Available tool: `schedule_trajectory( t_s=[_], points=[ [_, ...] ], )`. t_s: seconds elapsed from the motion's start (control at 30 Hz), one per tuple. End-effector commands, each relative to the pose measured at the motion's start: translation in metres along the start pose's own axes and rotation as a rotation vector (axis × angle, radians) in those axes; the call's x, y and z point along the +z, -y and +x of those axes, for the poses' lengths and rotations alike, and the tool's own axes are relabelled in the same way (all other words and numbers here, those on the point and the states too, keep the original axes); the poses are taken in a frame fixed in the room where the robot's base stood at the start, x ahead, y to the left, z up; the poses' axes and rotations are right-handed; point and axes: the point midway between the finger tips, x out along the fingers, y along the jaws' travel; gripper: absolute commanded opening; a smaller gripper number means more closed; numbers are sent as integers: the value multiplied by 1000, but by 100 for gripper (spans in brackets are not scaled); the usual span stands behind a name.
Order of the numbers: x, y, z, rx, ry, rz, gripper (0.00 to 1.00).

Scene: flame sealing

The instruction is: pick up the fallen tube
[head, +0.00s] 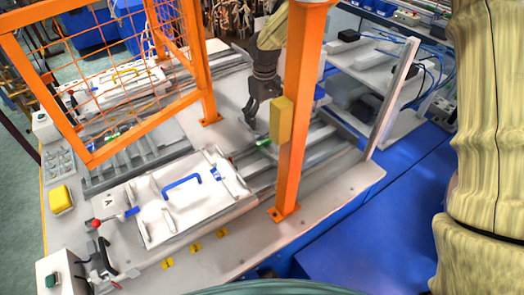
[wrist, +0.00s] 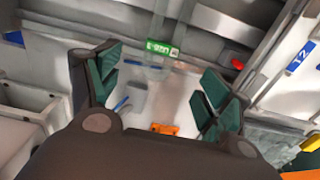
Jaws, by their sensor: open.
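My gripper (head: 262,108) is open over the workbench in the head view, partly behind an orange post. In the wrist view its two green-padded fingers stand wide apart, and the space between the fingertips (wrist: 160,82) holds nothing gripped. A small green label (wrist: 162,48) with white lettering lies beyond the fingertips, near the middle. A small green piece (head: 264,142) also shows below my gripper in the head view. A pale, see-through shape runs by the label, but I cannot tell for certain that it is the fallen tube.
An orange post (head: 299,110) with a yellow box (head: 281,120) stands close by my gripper. A white fixture (head: 150,225) with a blue handle (head: 182,182) lies to the left. An orange mesh guard (head: 95,60) rises at upper left. Grey rails cross the bench.

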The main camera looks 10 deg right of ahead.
Motion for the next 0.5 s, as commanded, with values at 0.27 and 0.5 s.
schedule_trajectory(
  t_s=[0.27,0.5],
  points=[
    [-1,3,32,2,3,-6,79],
    [0,3,44,2,1,-6,79]
  ],
)
